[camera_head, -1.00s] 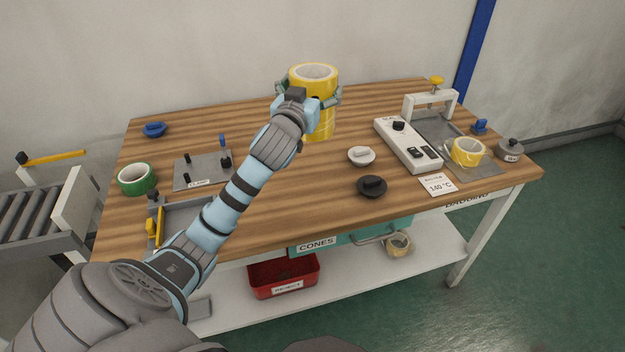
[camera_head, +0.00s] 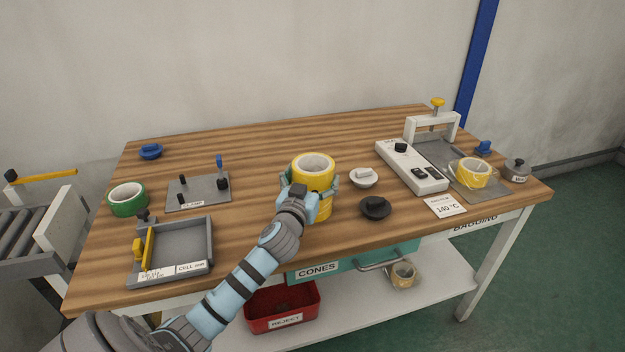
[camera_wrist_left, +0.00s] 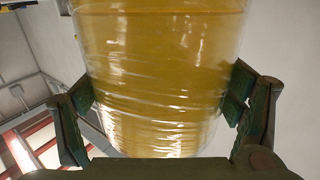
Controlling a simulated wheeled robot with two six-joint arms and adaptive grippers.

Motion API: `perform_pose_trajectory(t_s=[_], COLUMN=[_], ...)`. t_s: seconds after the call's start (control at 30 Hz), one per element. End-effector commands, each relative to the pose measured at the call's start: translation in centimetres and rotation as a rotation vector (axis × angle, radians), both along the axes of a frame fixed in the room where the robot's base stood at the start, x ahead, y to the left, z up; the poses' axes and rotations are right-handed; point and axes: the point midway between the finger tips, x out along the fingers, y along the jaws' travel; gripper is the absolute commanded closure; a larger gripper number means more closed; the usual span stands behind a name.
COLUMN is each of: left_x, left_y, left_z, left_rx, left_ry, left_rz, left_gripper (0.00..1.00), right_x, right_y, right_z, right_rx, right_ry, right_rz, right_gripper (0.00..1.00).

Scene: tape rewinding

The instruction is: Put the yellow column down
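The yellow column (camera_head: 313,172), a shiny wrapped stack of tape with a pale hollow core on top, is upright at the middle of the wooden table. My left gripper (camera_head: 311,190) has its fingers around the column's sides from the near side. In the left wrist view the column (camera_wrist_left: 160,75) fills the middle, with the green fingers (camera_wrist_left: 160,112) against it on both sides. The column's lower part is partly hidden by the gripper, and I cannot tell whether its base touches the table. My right gripper is not in view.
The white cone (camera_head: 363,178) and black cone (camera_head: 375,208) lie just right of the column. A sealer (camera_head: 412,166), yellow tape roll (camera_head: 470,173) and grey weight (camera_head: 516,170) are farther right. The clamp plate (camera_head: 190,194), green roll (camera_head: 127,200) and grey tray (camera_head: 209,247) are left. Table (camera_head: 262,160) behind is clear.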

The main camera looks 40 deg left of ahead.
Motion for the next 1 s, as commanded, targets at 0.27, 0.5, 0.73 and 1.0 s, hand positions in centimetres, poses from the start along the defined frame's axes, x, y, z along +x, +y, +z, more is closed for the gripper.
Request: perform_pose_trajectory(t_s=[0.27,0.5,0.73,1.0], left_x=[0.0,-0.6,-5.2,-10.7], left_y=[0.0,-0.3,-2.1,-4.3], left_z=[0.1,0.1,0.1,0.2], left_rx=[0.000,0.001,0.001,0.000], left_ry=[0.000,0.000,0.003,0.001], left_rz=[0.000,-0.001,-0.002,-0.001], left_gripper=[0.00,0.00,0.00,0.00], right_x=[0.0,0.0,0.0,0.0], right_y=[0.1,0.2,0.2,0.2], right_z=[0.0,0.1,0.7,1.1], right_rx=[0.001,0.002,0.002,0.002], right_ry=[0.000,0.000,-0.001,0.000], right_rz=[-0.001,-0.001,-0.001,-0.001], right_gripper=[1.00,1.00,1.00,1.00])
